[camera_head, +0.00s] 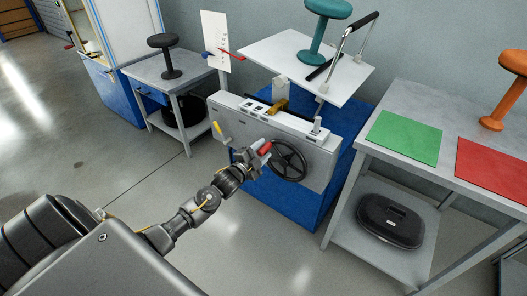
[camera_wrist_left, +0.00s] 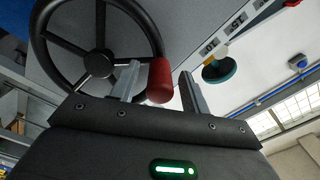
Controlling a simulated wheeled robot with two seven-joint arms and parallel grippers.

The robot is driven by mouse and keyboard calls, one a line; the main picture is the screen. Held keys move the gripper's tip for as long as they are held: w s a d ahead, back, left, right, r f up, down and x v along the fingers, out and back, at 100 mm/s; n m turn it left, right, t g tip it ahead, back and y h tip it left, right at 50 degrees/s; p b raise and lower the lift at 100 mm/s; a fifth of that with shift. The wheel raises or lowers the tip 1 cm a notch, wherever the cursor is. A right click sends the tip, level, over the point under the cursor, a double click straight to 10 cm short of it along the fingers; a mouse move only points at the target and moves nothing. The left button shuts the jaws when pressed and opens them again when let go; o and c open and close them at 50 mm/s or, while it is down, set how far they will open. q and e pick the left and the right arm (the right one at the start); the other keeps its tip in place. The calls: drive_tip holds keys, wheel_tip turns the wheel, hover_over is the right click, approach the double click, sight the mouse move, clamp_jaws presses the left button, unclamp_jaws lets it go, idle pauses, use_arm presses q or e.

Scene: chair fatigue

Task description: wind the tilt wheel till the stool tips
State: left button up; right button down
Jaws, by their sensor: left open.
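The black spoked tilt wheel (camera_head: 290,165) is on the front of the grey machine (camera_head: 232,121). Its red handle (camera_head: 265,147) sticks out at the wheel's upper left. My left gripper (camera_head: 259,152) is open at this handle. In the left wrist view, the red handle (camera_wrist_left: 160,82) stands between the two spread fingers, close to the left one; contact is unclear. The wheel (camera_wrist_left: 97,62) fills the upper left there. The teal stool (camera_head: 318,33) stands on the white platform (camera_head: 275,49) above the machine, which looks slanted in the picture. My right gripper is not in view.
A grey table at the right holds a green mat (camera_head: 404,137), a red mat (camera_head: 497,171) and an orange stool (camera_head: 502,92). A black case (camera_head: 391,222) is on its lower shelf. A dark stool (camera_head: 166,55) stands on the left table. The floor in front is clear.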

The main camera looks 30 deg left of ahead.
use_arm(q)
drive_tip(key=shift+w, duration=0.35)
